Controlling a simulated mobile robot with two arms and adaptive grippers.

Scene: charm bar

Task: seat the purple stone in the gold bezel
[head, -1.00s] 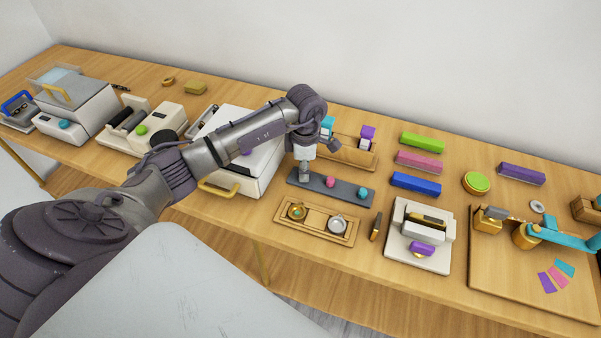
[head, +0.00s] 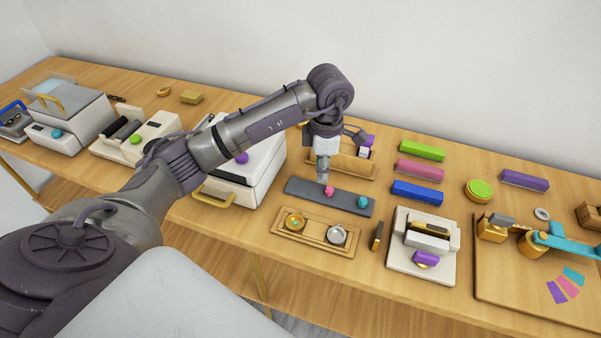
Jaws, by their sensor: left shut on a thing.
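My left gripper (head: 323,179) is shut just above and behind the pink stone on the dark tray. What it grips is too small and hidden to make out; no purple stone shows on the tray. The gold bezel (head: 295,222) sits in the left recess of a wooden holder, in front of the tray. The gripper is behind the bezel and to its right, apart from it. My right gripper is out of view.
The dark tray (head: 300,192) bears the pink stone (head: 329,191) and a teal stone (head: 363,202). A silver bezel (head: 337,236) sits beside the gold one. A white drawer box (head: 262,180) stands left; a white press (head: 400,262) stands right of the wooden holder.

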